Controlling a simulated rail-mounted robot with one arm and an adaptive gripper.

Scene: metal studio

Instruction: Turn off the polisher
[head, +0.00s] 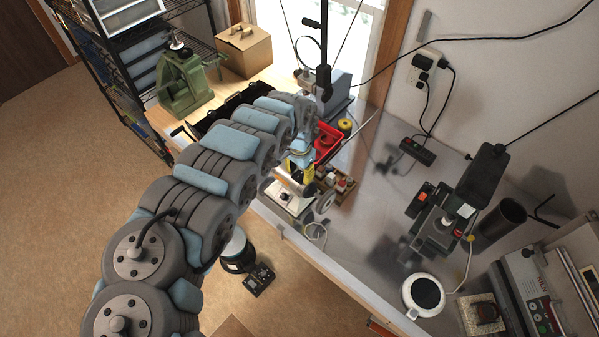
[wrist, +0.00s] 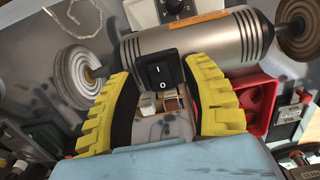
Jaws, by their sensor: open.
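The polisher (wrist: 190,48) is a silver motor in the wrist view, with a pale buffing wheel (wrist: 75,77) on the left and a brown one (wrist: 297,28) on the right. Its black rocker switch (wrist: 160,76), marked I and O, faces the camera. I cannot tell which side is pressed. My gripper (wrist: 163,80) has its yellow fingers open on either side of the switch, with nothing held between them. In the head view my gripper (head: 301,168) is over the polisher, which my arm mostly hides; one wheel (head: 325,203) shows. Contact with the switch is not clear.
A red bin (head: 327,138) and a wooden box of small items (head: 339,182) stand close by. A drill press (head: 440,228) stands to the right. The bench (head: 357,215) between is largely clear.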

